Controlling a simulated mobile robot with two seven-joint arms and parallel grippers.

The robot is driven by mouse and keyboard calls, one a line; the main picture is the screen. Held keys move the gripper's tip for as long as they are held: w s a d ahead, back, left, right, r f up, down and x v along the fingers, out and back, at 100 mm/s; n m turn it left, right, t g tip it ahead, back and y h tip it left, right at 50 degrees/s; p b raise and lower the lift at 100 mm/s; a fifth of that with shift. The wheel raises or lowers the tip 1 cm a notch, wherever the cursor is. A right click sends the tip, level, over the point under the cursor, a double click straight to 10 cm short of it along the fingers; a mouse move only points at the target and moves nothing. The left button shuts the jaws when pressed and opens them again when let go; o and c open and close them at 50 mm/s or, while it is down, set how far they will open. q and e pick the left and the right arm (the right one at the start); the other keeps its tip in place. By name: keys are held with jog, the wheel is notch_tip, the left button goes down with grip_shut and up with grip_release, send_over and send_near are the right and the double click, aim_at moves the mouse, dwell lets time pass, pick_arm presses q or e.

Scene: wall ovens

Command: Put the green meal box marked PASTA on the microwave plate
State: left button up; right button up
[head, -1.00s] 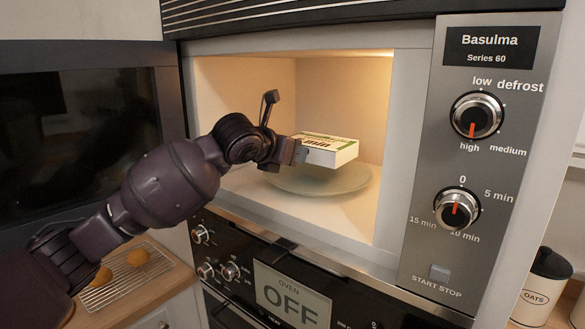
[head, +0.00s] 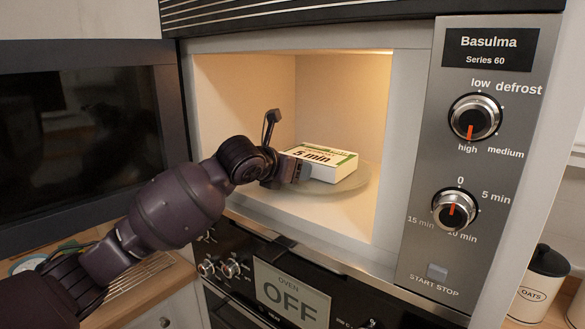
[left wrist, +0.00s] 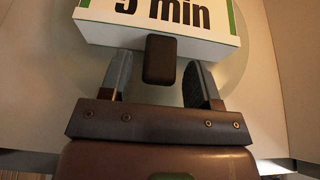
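The meal box (head: 327,163), white with green edging and "5 min" on its top, rests on the round glass microwave plate (head: 352,184). The word PASTA cannot be read. My left gripper (head: 300,172) is at the box's near left side, inside the cavity opening. In the left wrist view, its two fingers (left wrist: 160,80) stand apart, with gaps on both sides of a dark block (left wrist: 160,60) at the front face of the box (left wrist: 165,28). My right gripper is not in view.
The lit microwave cavity (head: 340,100) surrounds the box, its door (head: 80,140) open at left. The control panel (head: 470,160) is at right. The oven panel (head: 290,292), reading OFF, is below. A wire rack (head: 140,272) lies on the left counter.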

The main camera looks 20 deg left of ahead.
pick_arm(q)
jog(key=shift+r, duration=0.1)
jog(key=b+v, duration=0.1)
jog(key=v, duration=1.1)
jog(key=shift+b, duration=0.35)
